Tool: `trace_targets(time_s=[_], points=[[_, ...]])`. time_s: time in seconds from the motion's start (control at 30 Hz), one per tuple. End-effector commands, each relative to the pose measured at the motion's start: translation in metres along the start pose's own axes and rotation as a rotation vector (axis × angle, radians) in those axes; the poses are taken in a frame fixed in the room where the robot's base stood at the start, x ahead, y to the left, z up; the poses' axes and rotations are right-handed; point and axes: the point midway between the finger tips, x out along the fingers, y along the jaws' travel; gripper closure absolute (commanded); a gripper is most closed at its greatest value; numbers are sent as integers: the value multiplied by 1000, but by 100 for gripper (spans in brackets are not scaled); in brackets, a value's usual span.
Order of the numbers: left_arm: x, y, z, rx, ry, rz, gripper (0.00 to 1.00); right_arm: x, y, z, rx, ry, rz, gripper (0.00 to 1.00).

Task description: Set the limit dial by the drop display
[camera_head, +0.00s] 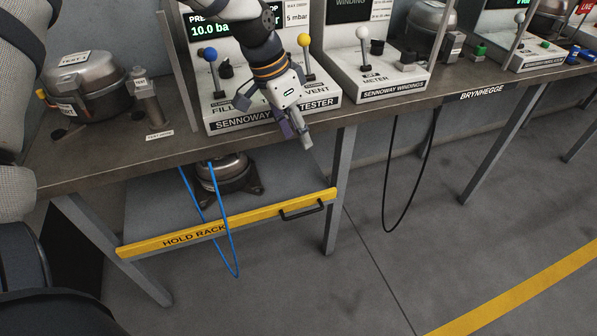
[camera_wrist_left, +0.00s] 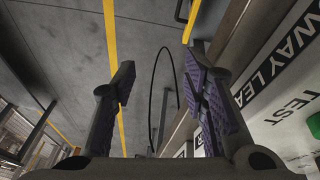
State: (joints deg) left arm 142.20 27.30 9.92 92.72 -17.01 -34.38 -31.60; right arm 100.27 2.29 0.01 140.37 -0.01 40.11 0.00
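The Sennoway leak tester (camera_head: 272,116) stands on the bench with a green display (camera_head: 210,28) reading 10.0 bar and a label reading 5 mbar. My left arm covers the panel's middle, and I see no drop reading. A black knob (camera_head: 226,70) sits beside the blue-topped lever (camera_head: 211,58); I cannot read whether it is the limit dial. My left gripper (camera_head: 294,128) is in front of the tester's front right edge, pointing down. In the wrist view its purple-padded fingers (camera_wrist_left: 160,95) are apart with nothing between them. My right gripper is not in view.
A yellow-topped lever (camera_head: 304,42) stands close behind my gripper. A compressor (camera_head: 86,84) and small canister (camera_head: 147,97) stand left on the bench. The winding meter (camera_head: 378,82) is to the right. Below is the yellow-edged hold rack (camera_head: 240,220) with a blue hose (camera_head: 233,250).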

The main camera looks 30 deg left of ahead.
Motion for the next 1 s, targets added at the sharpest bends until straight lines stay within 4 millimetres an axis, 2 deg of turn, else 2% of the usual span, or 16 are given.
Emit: trace_targets(time_s=[0.1, 0.3, 0.5, 0.73, 0.8, 0.9, 0.97, 1.0], points=[[25, 13, 14, -31, -22, 9, 60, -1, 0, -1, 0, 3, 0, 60], [55, 30, 33, -80, -42, 15, 60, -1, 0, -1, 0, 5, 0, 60], [66, 36, 41, -101, -50, 16, 60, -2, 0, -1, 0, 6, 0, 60], [66, 36, 42, -102, -50, 16, 60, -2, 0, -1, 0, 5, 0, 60], [66, 36, 42, -102, -50, 16, 72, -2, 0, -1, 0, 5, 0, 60], [66, 36, 42, -102, -50, 16, 72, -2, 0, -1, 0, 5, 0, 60], [73, 40, 48, -111, -60, 19, 72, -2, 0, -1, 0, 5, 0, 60], [86, 50, 60, -132, -78, 24, 72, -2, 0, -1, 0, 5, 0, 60]])
